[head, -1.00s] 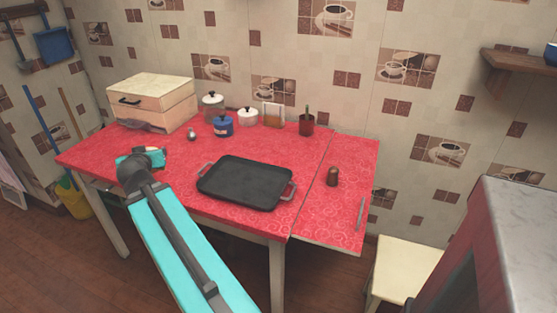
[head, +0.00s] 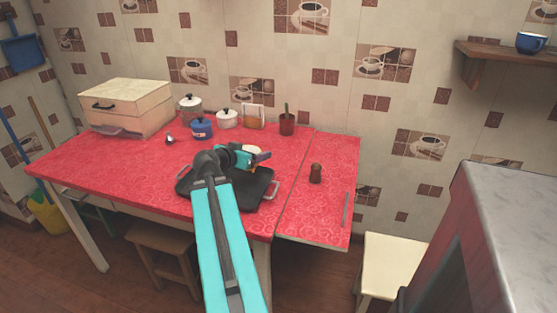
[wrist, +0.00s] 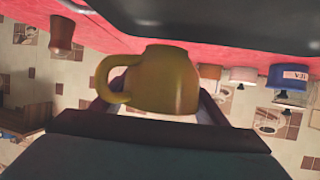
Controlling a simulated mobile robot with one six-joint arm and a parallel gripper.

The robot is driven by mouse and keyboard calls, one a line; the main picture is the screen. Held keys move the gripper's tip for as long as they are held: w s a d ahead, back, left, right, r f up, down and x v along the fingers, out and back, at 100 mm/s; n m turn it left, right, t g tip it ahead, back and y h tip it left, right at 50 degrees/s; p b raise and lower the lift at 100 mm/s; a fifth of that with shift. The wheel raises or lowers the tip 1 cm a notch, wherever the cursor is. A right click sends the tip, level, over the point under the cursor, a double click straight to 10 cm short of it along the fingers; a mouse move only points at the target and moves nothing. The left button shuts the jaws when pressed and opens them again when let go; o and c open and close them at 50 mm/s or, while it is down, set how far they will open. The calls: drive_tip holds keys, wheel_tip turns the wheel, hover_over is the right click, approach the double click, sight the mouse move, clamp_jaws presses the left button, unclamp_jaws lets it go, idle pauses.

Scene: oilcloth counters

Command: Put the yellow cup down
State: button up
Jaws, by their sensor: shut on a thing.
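The yellow cup (wrist: 165,82) is between the two fingers of my gripper (wrist: 160,100) in the wrist view, which is upside down. Its handle points left there. Its narrower end faces the table side, so it looks upright. My arm hides much of the tray. I cannot tell whether the cup touches anything below.
The red table (head: 120,168) has clear room at left. A brown shaker (head: 315,174) stands on the right leaf. A potted plant (head: 287,124), white pot (head: 227,119), blue pot (head: 202,128) and bread box (head: 125,105) line the back.

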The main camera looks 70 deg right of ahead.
drive_tip(key=s+g, duration=0.1)
drive_tip(key=s, duration=0.2)
drive_tip(key=s+d+m+g, duration=0.1)
drive_tip(key=s, duration=0.2)
drive_tip(key=s+d+m, duration=0.1)
drive_tip(key=s, duration=0.2)
drive_tip(key=shift+d+f+g+y+b, duration=0.25)
drive_tip(key=shift+g+y+b, duration=0.05)
drive_tip(key=shift+g+b, duration=0.1)
drive_tip(key=shift+d, duration=0.1)
drive_tip(key=shift+w+d+f+p, duration=0.2)
drive_tip(key=shift+w+d, duration=0.5)
drive_tip(key=shift+d, duration=1.85)
drive_tip(key=shift+w+d+f+p, duration=0.1)
drive_tip(key=shift+w+d+f, duration=0.4)
drive_tip(key=shift+d, duration=2.05)
drive_tip(key=shift+w+d+f+p, duration=0.1)
drive_tip(key=shift+w+d, duration=0.8)
drive_tip(key=shift+d, duration=1.65)
drive_tip(key=shift+f, duration=1.7)
drive_tip(key=shift+f, duration=0.15)
drive_tip(key=o, duration=1.2)
drive_tip(key=shift+c, duration=0.2)
